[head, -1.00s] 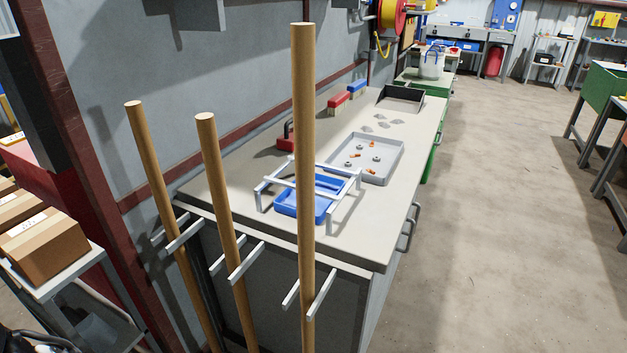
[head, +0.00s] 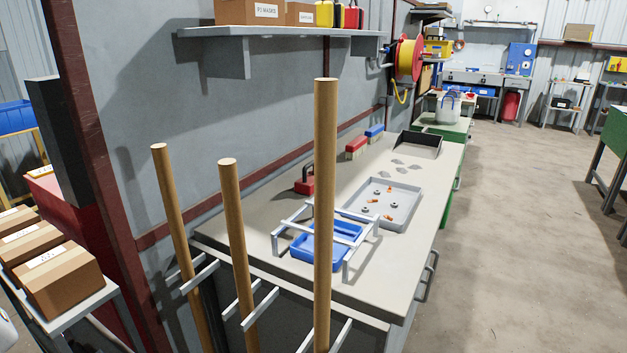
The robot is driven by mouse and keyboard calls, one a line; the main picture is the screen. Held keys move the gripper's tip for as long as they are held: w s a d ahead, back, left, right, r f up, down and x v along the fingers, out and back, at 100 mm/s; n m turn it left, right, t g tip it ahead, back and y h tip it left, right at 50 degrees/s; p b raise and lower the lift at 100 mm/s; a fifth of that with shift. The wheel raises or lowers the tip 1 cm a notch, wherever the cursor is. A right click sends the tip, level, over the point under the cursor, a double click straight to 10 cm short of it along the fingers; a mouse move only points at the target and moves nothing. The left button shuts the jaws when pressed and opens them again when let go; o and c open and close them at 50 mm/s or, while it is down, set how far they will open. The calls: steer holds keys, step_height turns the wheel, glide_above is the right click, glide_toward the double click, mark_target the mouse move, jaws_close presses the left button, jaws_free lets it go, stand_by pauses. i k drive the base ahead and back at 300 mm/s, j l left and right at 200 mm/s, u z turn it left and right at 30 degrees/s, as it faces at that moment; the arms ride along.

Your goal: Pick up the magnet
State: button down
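A red block with a dark handle on top (head: 305,184), which looks like the magnet, sits on the workbench (head: 392,275) near the wall. It is behind the white rack (head: 290,212) and left of the grey tray (head: 408,198). The tray holds small orange pieces and grey metal rings or nuts. The white rack stands over a blue tray (head: 318,250), partly hidden by a wooden pole. My gripper is not in view.
Three wooden poles (head: 325,150) stand upright before the bench. Red and blue brush-like blocks (head: 356,148) and a dark open bin (head: 420,143) are farther back. Cardboard boxes (head: 62,283) sit at left. The floor (head: 510,230) at right is clear.

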mark_target(304, 185)
steer(key=k+l, duration=0.1)
steer(key=l, duration=0.35)
steer(key=l+u, duration=0.1)
steer(key=l, duration=0.4)
steer(key=l+u, duration=0.15)
steer(key=l, duration=0.85)
steer(key=i+l+u, duration=0.1)
steer(key=i+l, duration=0.25)
steer(key=i+l+u, duration=0.1)
steer(key=i+l, duration=0.25)
steer(key=l, duration=0.2)
steer(key=i+j, duration=0.15)
steer(key=i, duration=0.15)
steer(key=i+j, duration=0.2)
steer(key=i+u, duration=0.05)
steer(key=i, duration=0.05)
